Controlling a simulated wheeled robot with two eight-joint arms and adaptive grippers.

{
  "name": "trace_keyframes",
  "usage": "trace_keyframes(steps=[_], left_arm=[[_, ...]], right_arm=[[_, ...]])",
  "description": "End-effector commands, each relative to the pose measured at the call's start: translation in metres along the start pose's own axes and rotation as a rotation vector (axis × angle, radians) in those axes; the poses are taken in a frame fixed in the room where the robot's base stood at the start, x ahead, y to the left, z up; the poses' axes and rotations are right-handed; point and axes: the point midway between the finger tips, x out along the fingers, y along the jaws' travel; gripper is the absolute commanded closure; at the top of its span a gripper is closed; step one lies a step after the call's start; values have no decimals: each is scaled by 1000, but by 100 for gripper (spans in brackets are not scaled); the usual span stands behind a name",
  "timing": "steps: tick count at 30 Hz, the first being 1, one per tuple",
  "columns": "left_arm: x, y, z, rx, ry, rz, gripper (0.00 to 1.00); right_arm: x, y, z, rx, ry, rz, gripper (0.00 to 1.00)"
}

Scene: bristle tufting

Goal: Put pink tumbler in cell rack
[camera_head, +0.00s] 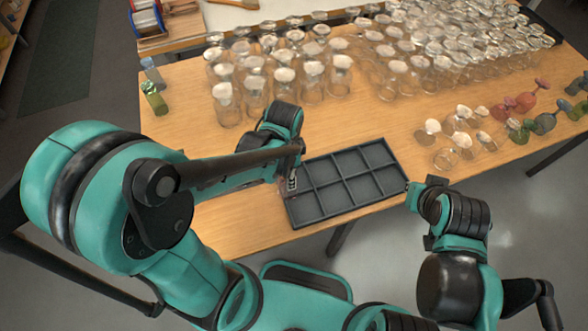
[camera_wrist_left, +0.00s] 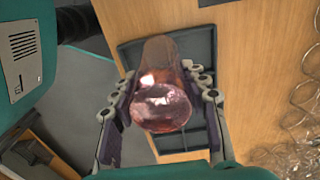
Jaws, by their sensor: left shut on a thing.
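The pink tumbler (camera_wrist_left: 161,92) is a see-through pinkish glass between the two fingers of my left gripper (camera_wrist_left: 163,108) in the left wrist view. The gripper is shut on it. In the head view my left gripper (camera_head: 291,181) is at the left end of the cell rack, and the arm mostly hides the tumbler. The cell rack (camera_head: 344,181) is a dark grey tray with several empty-looking square cells in two rows. It also shows behind the tumbler in the wrist view (camera_wrist_left: 198,48). My right gripper (camera_head: 428,184) is just right of the rack; its fingers are unclear.
Many clear glasses (camera_head: 312,80) crowd the back of the wooden table (camera_head: 185,90). A green bottle (camera_head: 154,98) stands at the left edge. Table space behind the rack is clear.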

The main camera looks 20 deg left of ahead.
Motion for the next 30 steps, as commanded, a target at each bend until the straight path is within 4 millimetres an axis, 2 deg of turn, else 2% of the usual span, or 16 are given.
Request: trace_keyframes(steps=[1, 3, 10, 16, 24, 30], left_arm=[[13, -12, -8, -1, 0, 0, 96], [22, -27, -17, -2, 0, 0, 96], [45, -60, -39, -3, 0, 0, 96], [53, -67, -43, -3, 0, 0, 96], [89, -67, -43, -3, 0, 0, 96], [88, -66, -43, -3, 0, 0, 96]], right_arm=[[7, 0, 5, 0, 0, 0, 100], [10, 0, 7, 0, 0, 0, 100], [17, 0, 12, 0, 0, 0, 100], [19, 0, 13, 0, 0, 0, 100], [30, 0, 21, 0, 0, 0, 100], [29, 0, 20, 0, 0, 0, 100]])
